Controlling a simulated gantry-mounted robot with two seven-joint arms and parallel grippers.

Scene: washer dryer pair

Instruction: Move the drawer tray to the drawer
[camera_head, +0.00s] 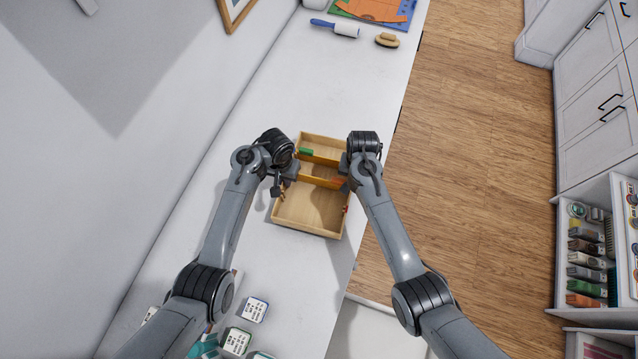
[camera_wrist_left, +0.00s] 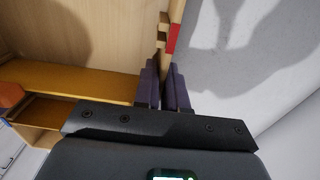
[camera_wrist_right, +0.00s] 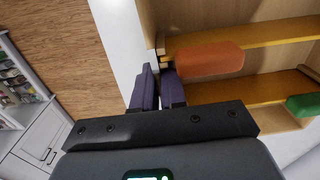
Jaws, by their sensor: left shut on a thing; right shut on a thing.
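The drawer tray (camera_head: 308,217) is a light wooden box with orange-brown dividers, on the white counter or just above it; I cannot tell which. My left gripper (camera_head: 284,188) is at its left wall. In the left wrist view my left gripper (camera_wrist_left: 162,88) is shut on that wall, which also shows there (camera_wrist_left: 174,30). My right gripper (camera_head: 344,183) is at the right side. In the right wrist view my right gripper (camera_wrist_right: 158,88) is shut on the tray's wall (camera_wrist_right: 147,28). A green item (camera_head: 305,151) and an orange item (camera_wrist_right: 208,58) lie in the tray. No drawer is identifiable as the destination.
The white counter (camera_head: 300,85) is clear beyond the tray. A blue-handled lint roller (camera_head: 336,28) and a brush (camera_head: 387,40) lie at its far end. Small labelled boxes (camera_head: 254,309) stand at the near end. Wooden floor (camera_head: 465,160) and white cabinets (camera_head: 590,90) are at the right.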

